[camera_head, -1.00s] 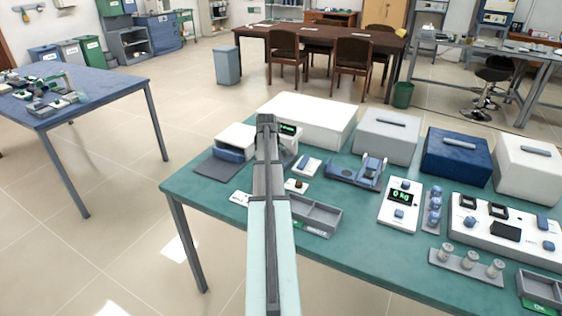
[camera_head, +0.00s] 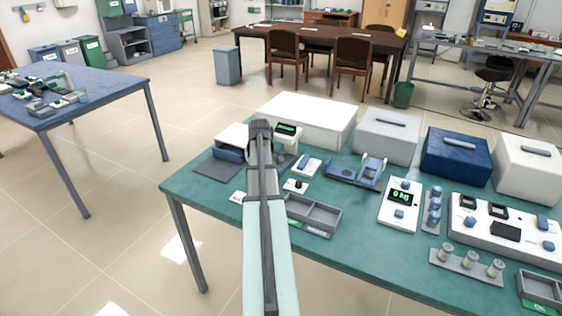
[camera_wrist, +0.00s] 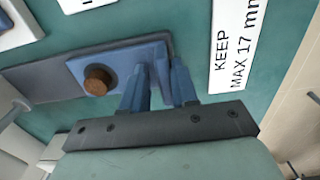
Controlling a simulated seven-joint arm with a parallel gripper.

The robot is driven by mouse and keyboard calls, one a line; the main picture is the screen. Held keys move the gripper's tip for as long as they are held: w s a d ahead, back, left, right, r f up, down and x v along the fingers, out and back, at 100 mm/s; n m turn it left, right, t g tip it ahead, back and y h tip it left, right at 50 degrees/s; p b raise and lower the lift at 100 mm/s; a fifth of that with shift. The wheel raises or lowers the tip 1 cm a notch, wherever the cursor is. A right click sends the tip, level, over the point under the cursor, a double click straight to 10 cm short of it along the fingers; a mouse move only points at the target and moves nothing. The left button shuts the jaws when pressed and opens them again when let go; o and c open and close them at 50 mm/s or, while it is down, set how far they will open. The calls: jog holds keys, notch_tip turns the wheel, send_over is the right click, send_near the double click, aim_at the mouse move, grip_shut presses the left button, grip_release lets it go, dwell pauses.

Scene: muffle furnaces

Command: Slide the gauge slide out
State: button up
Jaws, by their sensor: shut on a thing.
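The gauge slide (camera_wrist: 105,70) is a blue plate with a round brown knob, lying on a grey track in the wrist view. My gripper (camera_wrist: 160,82) has its two blue fingers shut on an upright blue tab at the slide's right end. In the head view my own arm hides the fingers and the slide.
A white label reading "KEEP MAX 17 mm" (camera_wrist: 234,40) lies to the right of the slide. In the head view a grey divided tray (camera_head: 314,214), a blue fixture (camera_head: 355,172) and a white scale (camera_head: 400,205) stand to the right of my arm on the green bench.

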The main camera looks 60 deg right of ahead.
jog(key=o, duration=0.5)
jog(key=shift+s+a+f, duration=0.2)
jog(key=shift+a+f, duration=0.05)
jog(key=shift+f, duration=0.2)
jog(key=shift+w+d+r, duration=0.1)
jog(key=shift+d+r, duration=0.1)
jog(key=shift+r, duration=0.5)
jog(key=shift+w+r, duration=0.1)
jog(key=shift+r, duration=2.8)
